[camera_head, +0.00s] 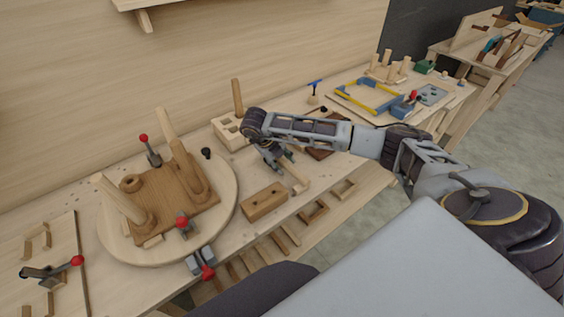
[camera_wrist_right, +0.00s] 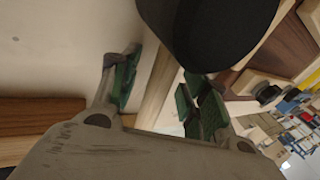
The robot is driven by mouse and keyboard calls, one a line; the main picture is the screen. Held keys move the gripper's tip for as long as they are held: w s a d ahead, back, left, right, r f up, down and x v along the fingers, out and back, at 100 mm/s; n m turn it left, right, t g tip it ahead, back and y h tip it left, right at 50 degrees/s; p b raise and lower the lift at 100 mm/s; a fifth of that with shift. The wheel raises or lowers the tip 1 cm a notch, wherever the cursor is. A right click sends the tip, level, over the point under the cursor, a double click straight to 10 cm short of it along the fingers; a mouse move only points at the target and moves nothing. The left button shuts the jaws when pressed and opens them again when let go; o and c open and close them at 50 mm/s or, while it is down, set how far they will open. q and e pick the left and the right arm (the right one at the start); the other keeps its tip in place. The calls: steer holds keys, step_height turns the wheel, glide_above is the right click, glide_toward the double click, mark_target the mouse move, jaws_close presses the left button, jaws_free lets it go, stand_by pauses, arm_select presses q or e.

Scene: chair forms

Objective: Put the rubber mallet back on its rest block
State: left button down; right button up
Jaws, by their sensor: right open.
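My right gripper (camera_head: 279,162) hangs over the workbench, open, with its fingers pointing down. In the wrist view its two green-padded fingers (camera_wrist_right: 163,92) stand apart on either side of a pale wooden handle (camera_wrist_right: 158,88). The handle runs up under a large black rounded head, which looks like the rubber mallet's head (camera_wrist_right: 205,30). In the head view the handle (camera_head: 299,182) sticks out below the gripper, and the arm hides the mallet's head. A dark brown wooden piece (camera_head: 325,149) lies just right of the gripper; I cannot tell whether it is the rest block. My left gripper is out of view.
A brown wooden block (camera_head: 264,202) lies left of the handle near the bench's front edge. Further left is a round board (camera_head: 110,242) with a chair seat, legs and red-knobbed clamps. A pale holed block (camera_head: 228,135) stands behind. A yellow-and-blue frame (camera_head: 368,98) lies at right.

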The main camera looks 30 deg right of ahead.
steer(key=v, duration=1.2)
stand_by(0.3)
stand_by(0.8)
